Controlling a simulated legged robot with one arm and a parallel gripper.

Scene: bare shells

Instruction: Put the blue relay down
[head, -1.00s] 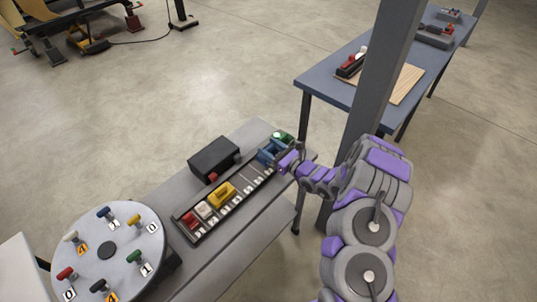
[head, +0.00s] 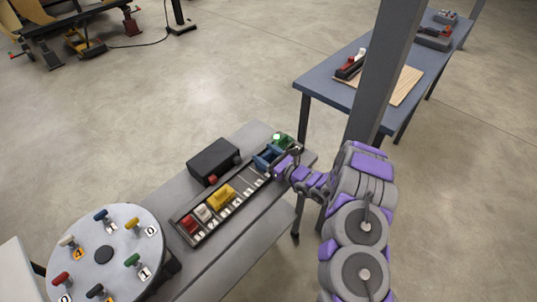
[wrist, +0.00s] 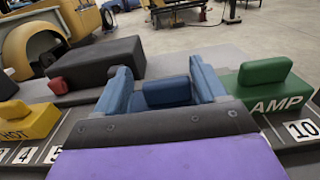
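The blue relay (head: 266,157) is at the far end of the labelled rail (head: 197,237), beside the green block. In the wrist view, its raised blue grip (wrist: 167,92) shows between my two blue fingers. My gripper (wrist: 163,88) is around this grip, with a visible gap at the left finger; the gap at the right is too small to tell. The fingers look open. The relay's lower body is hidden behind my dark and purple gripper body, so its contact with the rail cannot be seen.
A yellow block (head: 221,197), a white block (head: 202,213) and a red block (head: 188,224) sit in the rail. A green block (wrist: 262,88) is close on the right. A black box (head: 213,160) stands behind. A round turntable (head: 104,254) is near left; a grey post (head: 385,80) is right.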

